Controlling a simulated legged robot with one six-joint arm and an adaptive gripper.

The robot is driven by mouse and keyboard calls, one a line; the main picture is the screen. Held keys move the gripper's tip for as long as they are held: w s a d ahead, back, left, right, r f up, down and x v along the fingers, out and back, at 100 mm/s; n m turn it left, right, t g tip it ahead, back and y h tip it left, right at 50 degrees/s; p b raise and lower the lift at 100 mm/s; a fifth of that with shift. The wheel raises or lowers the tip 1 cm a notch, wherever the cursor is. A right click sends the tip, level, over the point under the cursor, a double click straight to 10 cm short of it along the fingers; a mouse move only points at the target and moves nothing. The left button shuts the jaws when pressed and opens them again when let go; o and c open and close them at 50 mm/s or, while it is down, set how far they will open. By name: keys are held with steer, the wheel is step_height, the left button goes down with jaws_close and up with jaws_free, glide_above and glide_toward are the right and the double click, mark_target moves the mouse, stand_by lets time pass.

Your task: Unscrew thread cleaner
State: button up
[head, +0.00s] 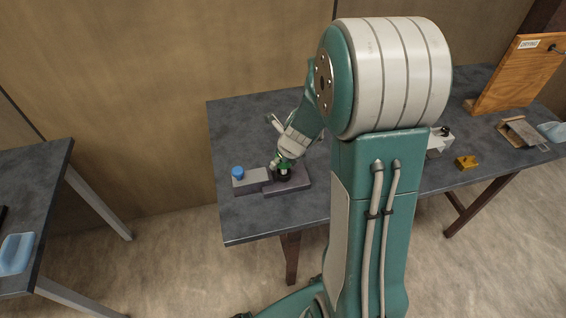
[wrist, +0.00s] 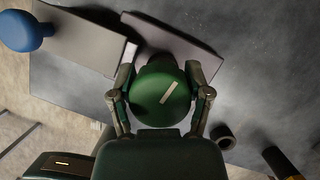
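In the wrist view my gripper (wrist: 160,85) has one finger on each side of the green piece. Both fingers lie very close to its sides. I cannot tell whether they press on it.
A grey block (head: 252,181) with a blue knob (head: 237,172) stands left of the plate. A dark ring (wrist: 223,136) and a dark cylinder (wrist: 281,163) lie to the right in the wrist view. A yellow block (head: 467,162) sits further right on the table (head: 247,222).

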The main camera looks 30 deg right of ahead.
steer(key=shift+r, duration=0.65)
stand_by(0.6)
steer(key=shift+r, duration=4.35)
